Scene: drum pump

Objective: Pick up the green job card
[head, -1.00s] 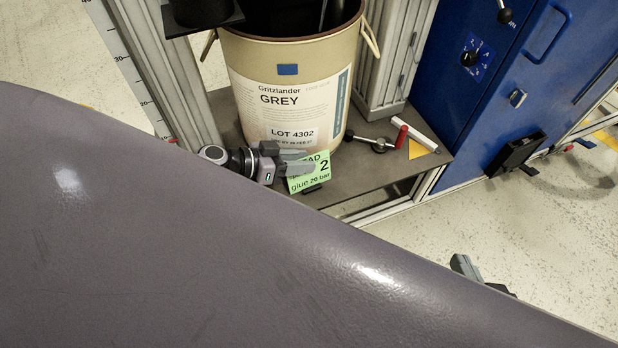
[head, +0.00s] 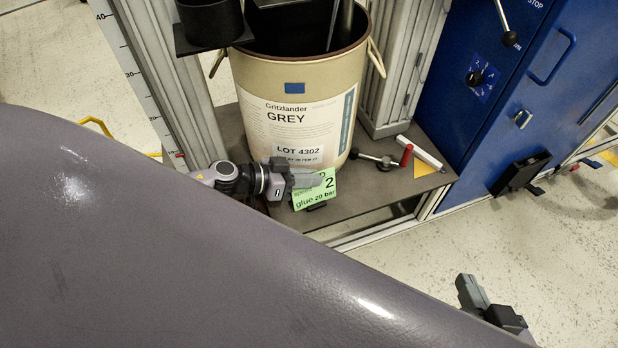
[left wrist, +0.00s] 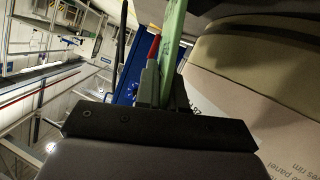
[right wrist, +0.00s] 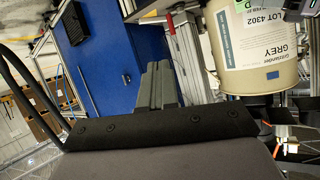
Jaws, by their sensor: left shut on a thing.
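The green job card (head: 317,196) stands tilted in front of the drum, at the front edge of the dark platform. Black print including a "2" and "glue 20 bar" shows on it. My left gripper (head: 306,181) is shut on the card's upper left part, and its fingers cover some of the print. In the left wrist view the card (left wrist: 174,40) shows edge-on between the fingers. A small dark piece shows under the card's lower edge; I cannot tell whether they touch. My right gripper (head: 487,303) is shut and empty, at the lower right over the floor.
The beige drum (head: 300,100) stands close behind the card. A blue cabinet (head: 500,110) stands beyond. Grey posts flank the drum.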

